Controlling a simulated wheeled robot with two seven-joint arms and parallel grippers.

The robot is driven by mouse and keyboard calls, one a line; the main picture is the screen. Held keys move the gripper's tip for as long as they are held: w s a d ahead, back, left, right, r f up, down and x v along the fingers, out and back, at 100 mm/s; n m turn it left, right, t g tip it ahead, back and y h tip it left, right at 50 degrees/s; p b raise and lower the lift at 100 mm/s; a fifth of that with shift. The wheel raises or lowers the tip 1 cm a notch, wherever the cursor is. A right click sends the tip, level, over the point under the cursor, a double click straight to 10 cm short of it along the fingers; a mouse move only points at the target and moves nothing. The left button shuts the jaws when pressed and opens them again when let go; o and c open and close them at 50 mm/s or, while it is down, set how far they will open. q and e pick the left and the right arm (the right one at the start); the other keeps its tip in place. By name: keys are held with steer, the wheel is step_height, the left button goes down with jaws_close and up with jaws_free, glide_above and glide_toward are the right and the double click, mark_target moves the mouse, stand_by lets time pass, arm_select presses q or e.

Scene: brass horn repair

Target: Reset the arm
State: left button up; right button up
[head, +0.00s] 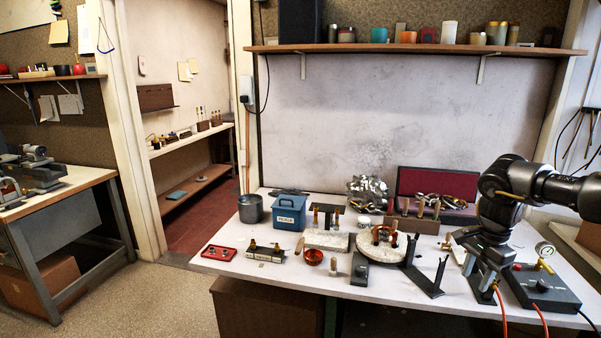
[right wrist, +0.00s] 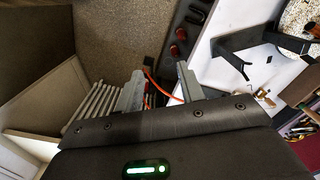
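My right arm (head: 530,183) comes in from the right edge in the head view and bends down over the right end of the white workbench (head: 420,312). My right gripper (head: 478,276) points down there, beside the dark control box with a gauge (head: 543,288). In the right wrist view my right gripper (right wrist: 158,78) has its two grey fingers well apart. Nothing is between the fingertips; floor and an orange hose (right wrist: 160,86) show beyond them. My left arm and gripper are not in view.
A black angled stand (head: 428,277) is on the bench left of my right gripper. A round pale slab (head: 384,256), a blue box (head: 286,211), a grey pot (head: 250,208) and a red-lined case (head: 437,186) stand farther left or back. A shelf (head: 415,48) hangs above.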

steer(key=w+a+f+m+t+y, duration=0.1)
steer(key=w+a+f+m+y, duration=0.2)
steer(key=a+f, duration=0.75)
steer(key=w+a+f+m+y, duration=0.25)
steer(key=a+f+m, duration=0.25)
steer(key=a+f, duration=0.5)
steer(key=s+a+f+m+t+y, duration=0.3)
steer(key=s+a+f+m, duration=0.1)
steer(key=a+f+m, duration=1.1)
steer(key=s+d+f+m+t+h, duration=0.15)
steer(key=s+d+f+m, duration=0.25)
steer(key=s+f+m, duration=0.6)
steer(key=s+d+f+m+h, duration=0.3)
steer(key=s+f+m, duration=0.5)
steer(key=s+f, duration=0.35)
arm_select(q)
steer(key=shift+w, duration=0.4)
arm_select(e)
steer(key=s+d+f+m+g+h, duration=0.1)
steer(key=s+d+f+m, duration=0.2)
steer(key=s, duration=0.8)
steer(key=s+d+f+m+g+h, duration=0.1)
steer(key=s+m, duration=0.4)
steer(key=s, duration=0.6)
steer(key=s+d+f+m+g+h, duration=0.2)
steer(key=s+d+f+m, duration=0.3)
steer(key=s, duration=0.5)
steer(key=shift+s+f+g, duration=0.35)
steer(key=shift+s, duration=0.05)
